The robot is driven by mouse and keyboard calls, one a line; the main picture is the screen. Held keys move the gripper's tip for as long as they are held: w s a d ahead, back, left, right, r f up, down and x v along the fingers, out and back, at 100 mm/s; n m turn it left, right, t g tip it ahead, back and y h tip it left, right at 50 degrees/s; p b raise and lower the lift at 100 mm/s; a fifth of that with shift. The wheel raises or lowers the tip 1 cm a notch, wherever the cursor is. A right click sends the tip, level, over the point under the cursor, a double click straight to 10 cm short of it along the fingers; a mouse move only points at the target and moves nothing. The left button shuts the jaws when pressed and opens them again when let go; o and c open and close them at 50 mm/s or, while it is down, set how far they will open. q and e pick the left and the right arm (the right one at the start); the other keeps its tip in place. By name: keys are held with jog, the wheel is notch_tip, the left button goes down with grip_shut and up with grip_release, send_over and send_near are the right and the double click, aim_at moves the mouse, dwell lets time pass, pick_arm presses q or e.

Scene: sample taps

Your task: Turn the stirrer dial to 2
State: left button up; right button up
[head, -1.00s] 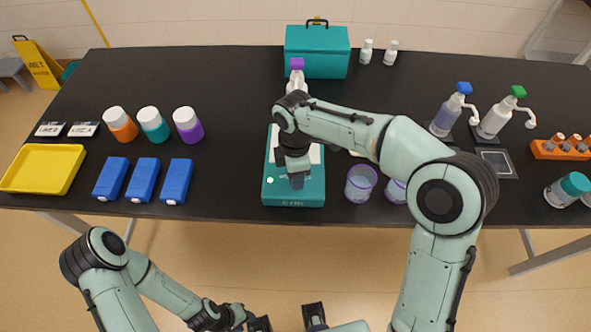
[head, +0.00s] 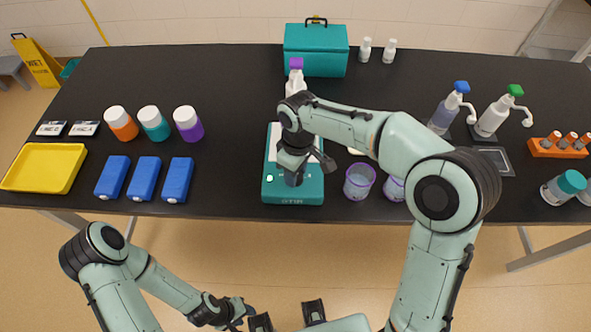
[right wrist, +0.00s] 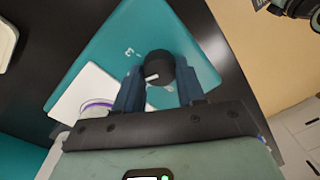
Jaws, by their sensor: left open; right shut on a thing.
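The teal stirrer (head: 312,190) stands near the table's front edge, with a white plate on top, a small lit light at its front left and STIR lettering on its front. Its black dial (right wrist: 158,66) shows in the right wrist view, with a white pointer line and a printed 3 beside it; other marks are hidden or too small to read. My right gripper (right wrist: 158,90) is shut on the dial, one dark blue finger on each side. In the head view my right wrist hides the dial. My left gripper (head: 287,317) is open and empty, below the table's front edge.
Purple-rimmed beakers (head: 359,182) stand right of the stirrer. Blue boxes (head: 145,180), capped bottles (head: 155,124) and a yellow tray (head: 43,167) are at left. A purple-capped bottle (head: 296,75) stands behind the stirrer, before a teal case (head: 316,52). Pump bottles (head: 492,117) are at right.

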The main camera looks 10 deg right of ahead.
jog(key=shift+r+m, duration=0.1)
jog(key=shift+m, duration=0.2)
jog(key=o, duration=1.1)
jog(key=shift+c, duration=0.2)
pick_arm(q)
jog(key=w+r+p, duration=0.1)
jog(key=r+p, duration=0.1)
jog(key=shift+w+r, duration=0.4)
pick_arm(e)
notch_tip(320, 180, up, 13)
jog(key=shift+w+d+r, duration=0.15)
jog(key=shift+w+d, duration=0.1)
jog(key=shift+w, duration=0.05)
